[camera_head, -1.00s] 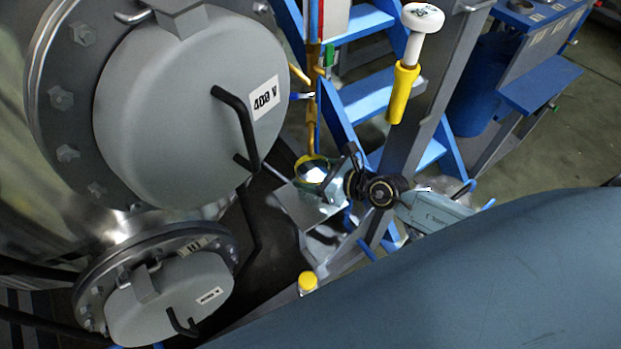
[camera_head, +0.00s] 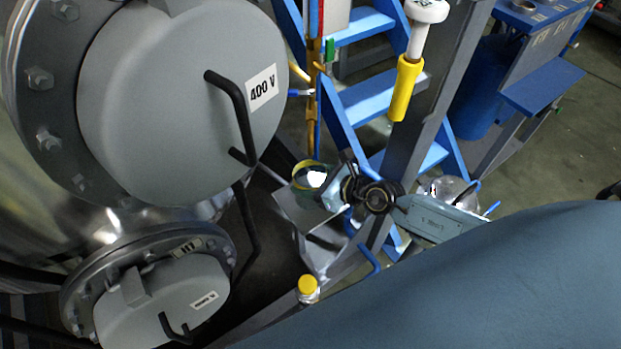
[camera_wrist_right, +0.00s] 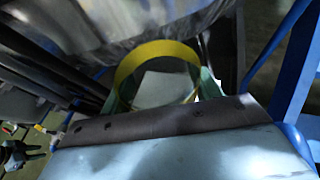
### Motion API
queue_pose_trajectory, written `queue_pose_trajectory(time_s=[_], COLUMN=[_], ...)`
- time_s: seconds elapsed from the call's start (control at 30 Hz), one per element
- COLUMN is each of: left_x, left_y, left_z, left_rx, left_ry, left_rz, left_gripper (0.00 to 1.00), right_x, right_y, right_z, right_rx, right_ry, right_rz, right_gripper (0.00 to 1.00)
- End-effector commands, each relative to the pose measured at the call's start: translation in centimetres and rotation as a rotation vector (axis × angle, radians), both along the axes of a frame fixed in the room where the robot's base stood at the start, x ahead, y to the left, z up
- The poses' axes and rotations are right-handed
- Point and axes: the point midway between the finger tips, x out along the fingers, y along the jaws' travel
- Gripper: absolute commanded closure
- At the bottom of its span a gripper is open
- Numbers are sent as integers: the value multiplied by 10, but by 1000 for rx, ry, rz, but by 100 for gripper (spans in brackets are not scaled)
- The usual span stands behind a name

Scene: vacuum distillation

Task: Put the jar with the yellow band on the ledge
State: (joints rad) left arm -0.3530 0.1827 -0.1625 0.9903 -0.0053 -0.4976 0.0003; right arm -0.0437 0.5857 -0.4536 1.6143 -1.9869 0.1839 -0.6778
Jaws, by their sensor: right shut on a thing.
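The jar with the yellow band (camera_head: 304,174) is a clear, greenish glass jar with a yellow ring around its mouth. My right gripper (camera_head: 338,189) is shut on it from the right side, in the middle of the head view. A grey metal plate (camera_head: 290,208) lies just below the jar in the picture. I cannot tell if it is the ledge or if they touch. My left gripper is not in view.
A large grey vessel cover (camera_head: 180,110) and a smaller one (camera_head: 150,305) stand left of the jar. Blue steps (camera_head: 370,100) and a grey post (camera_head: 430,110) rise behind. A yellow-capped bottle (camera_head: 307,287) stands below.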

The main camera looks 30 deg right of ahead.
Motion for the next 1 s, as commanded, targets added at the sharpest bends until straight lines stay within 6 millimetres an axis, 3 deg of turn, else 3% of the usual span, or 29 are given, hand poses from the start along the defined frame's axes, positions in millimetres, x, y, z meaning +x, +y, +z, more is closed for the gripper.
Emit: queue_pose_trajectory(time_s=[0.17,0.2,0.37,0.77,1.0], left_x=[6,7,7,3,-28], left_y=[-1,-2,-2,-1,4], left_z=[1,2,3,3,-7], left_rx=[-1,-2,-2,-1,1], left_ry=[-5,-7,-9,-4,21], left_rz=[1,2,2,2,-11], left_gripper=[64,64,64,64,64], right_x=[0,0,0,0,-37], right_y=[0,0,0,0,-22], right_z=[-2,-3,-3,1,18], right_rx=[1,0,0,0,-5], right_ry=[-1,0,0,0,3], right_rz=[0,0,0,0,2], right_gripper=[64,35,15,15,15])
